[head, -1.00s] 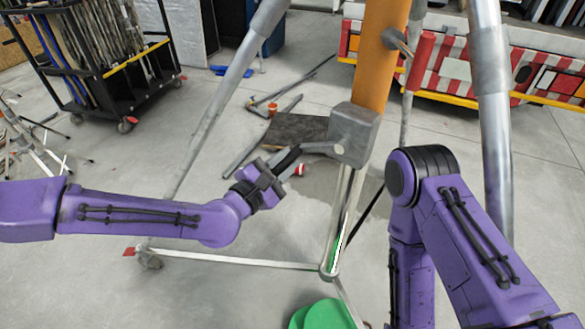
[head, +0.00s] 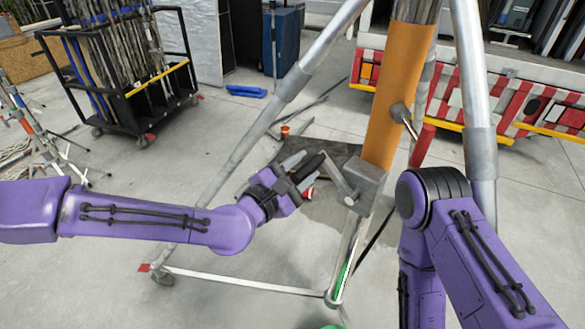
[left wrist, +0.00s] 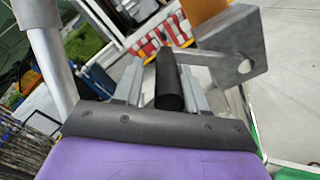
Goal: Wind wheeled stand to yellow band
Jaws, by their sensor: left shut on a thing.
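The wheeled stand has grey tubular legs, an orange-yellow sleeve (head: 398,95) on its upright, and bare metal tube (head: 417,10) above that. A grey winch box (head: 362,184) sits below the sleeve. Its crank arm (head: 338,178) points up and left. My left gripper (head: 308,168) is shut on the black crank handle (left wrist: 168,85), which lies between its two fingers in the left wrist view. My right arm stands right of the stand; its gripper is out of view. I cannot tell a separate yellow band from the sleeve.
A stand wheel (head: 163,277) is at lower left, and a green object (head: 335,326) shows at the bottom edge. A dark mat (head: 330,150) lies behind the winch. A black rack cart (head: 125,70) and a red-and-white striped truck rear (head: 480,95) stand behind.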

